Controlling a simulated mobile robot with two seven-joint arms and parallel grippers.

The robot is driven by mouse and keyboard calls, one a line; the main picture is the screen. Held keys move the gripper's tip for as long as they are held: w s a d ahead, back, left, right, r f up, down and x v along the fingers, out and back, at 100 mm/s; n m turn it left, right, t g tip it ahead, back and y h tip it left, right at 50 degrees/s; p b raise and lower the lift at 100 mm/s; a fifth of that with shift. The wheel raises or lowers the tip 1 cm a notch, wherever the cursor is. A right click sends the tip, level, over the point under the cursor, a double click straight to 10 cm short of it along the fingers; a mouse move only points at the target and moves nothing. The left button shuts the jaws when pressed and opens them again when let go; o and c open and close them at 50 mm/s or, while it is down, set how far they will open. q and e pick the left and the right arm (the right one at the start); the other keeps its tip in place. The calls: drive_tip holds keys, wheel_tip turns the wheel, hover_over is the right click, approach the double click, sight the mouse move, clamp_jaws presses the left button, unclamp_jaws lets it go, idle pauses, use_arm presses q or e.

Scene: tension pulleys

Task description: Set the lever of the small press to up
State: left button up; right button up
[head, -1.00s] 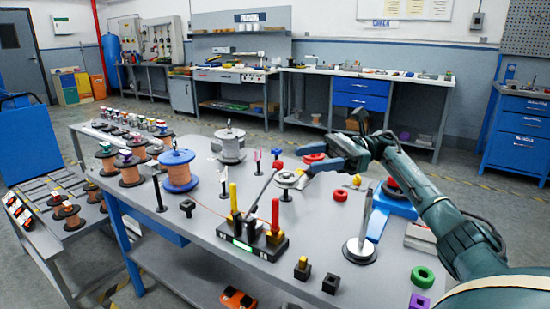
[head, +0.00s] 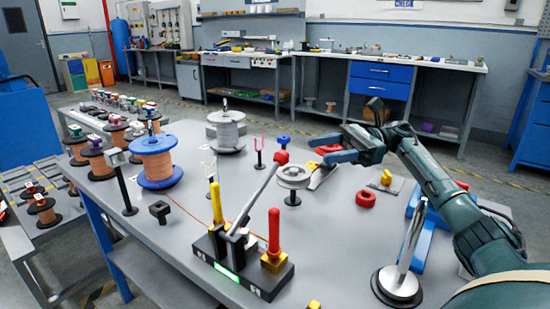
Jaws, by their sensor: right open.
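A black fixture (head: 244,266) with a green-lit panel stands at the table's front middle. A long grey lever (head: 258,197) slants up and right from it. A yellow handle (head: 216,203) stands upright on it, and a red handle (head: 274,232) stands at its right end. I cannot tell for sure whether this is the small press. My right gripper (head: 325,149) is open and empty, above the table's far side, beyond the lever's tip and apart from it. My left gripper is not in view.
A metal disc with a leaning rod (head: 411,236) is at right, before a blue part. A copper spool (head: 158,166) stands at left.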

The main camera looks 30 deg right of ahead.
sight(258, 193)
drive_tip(key=x, duration=1.2)
drive_tip(key=shift+a, duration=0.25)
drive_tip(key=shift+c, duration=0.3)
clamp_jaws()
